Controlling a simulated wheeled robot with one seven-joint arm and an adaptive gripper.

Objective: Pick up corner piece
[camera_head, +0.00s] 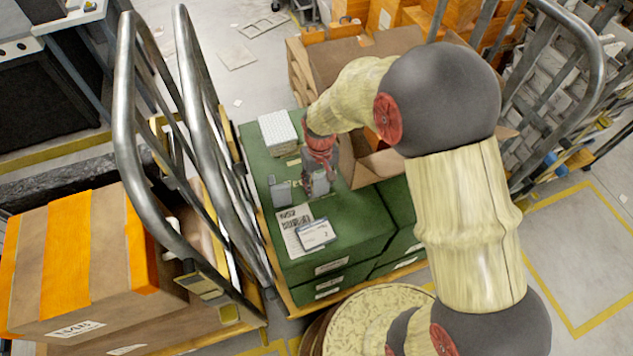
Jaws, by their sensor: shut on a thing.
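My gripper (319,172) is red and grey and points down over the top of the green case (345,225). It is shut on a small grey corner piece (320,187), which is partly hidden by the fingers. I cannot tell whether this piece touches the case top. A second grey piece of similar look (280,194) lies on the case top just left of the gripper.
A white stack (278,131) sits at the case's back left, and a small white-and-blue packet (316,234) near its front. An open cardboard box (375,165) is close on the right. Metal rails (190,120) rise at left; more stand at right.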

